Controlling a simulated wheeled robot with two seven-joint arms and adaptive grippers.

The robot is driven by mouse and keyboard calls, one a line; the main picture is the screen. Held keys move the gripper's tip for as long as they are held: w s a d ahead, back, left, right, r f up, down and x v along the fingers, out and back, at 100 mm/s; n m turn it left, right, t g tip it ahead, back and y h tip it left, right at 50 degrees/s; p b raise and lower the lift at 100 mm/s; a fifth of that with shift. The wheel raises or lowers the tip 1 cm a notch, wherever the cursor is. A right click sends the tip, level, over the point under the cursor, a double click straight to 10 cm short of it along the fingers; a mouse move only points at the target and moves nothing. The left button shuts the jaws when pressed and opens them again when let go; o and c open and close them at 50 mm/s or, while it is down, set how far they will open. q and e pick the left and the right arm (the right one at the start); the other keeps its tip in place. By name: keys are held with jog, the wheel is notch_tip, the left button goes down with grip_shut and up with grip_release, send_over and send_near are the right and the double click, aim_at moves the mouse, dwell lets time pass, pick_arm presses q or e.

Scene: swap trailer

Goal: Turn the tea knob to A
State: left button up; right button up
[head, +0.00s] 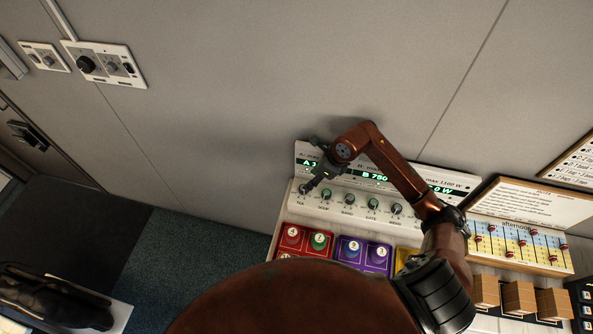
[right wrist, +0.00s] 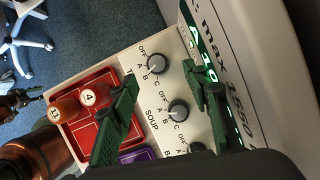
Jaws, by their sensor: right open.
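The tea knob (head: 303,189) is the leftmost of the row of dark knobs on the white sloped panel (head: 333,203). In the right wrist view the tea knob (right wrist: 156,64) is a round dark knob with a pale rim, marked OFF, A, B and C around it. I cannot make out which mark it points to. My right gripper (head: 313,170) is over the panel's left end. In the right wrist view the right gripper (right wrist: 160,76) is open and empty, its green-lit fingers on either side of the tea knob, apart from it. My left gripper does not show clearly.
The soup knob (right wrist: 178,109) sits close beside the tea knob. A green-lit display (head: 376,177) runs above the knobs. Red (head: 302,252) and purple (head: 349,262) trays with numbered pieces lie below them. A calendar board (head: 520,245) stands at right.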

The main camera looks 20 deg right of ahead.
jog(key=shift+f, duration=0.3)
jog(key=shift+s+a+f+p, duration=0.15)
jog(key=shift+s+a+f, duration=0.1)
jog(key=shift+f, duration=0.2)
jog(key=shift+s+a+f+p, duration=0.1)
jog(key=shift+a+f+p, duration=0.1)
jog(key=shift+f, duration=0.25)
jog(key=w+f, duration=0.1)
jog(key=a+f, duration=0.1)
jog(key=shift+w+f, duration=0.3)
jog(key=shift+w, duration=0.05)
jog(key=shift+w+f, duration=0.15)
jog(key=shift+f, duration=0.65)
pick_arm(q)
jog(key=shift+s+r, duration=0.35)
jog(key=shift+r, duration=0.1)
pick_arm(e)
jog(key=shift+w+a+f, duration=0.1)
jog(key=shift+w, duration=0.05)
jog(key=shift+c, duration=0.2)
jog(key=c, duration=1.1)
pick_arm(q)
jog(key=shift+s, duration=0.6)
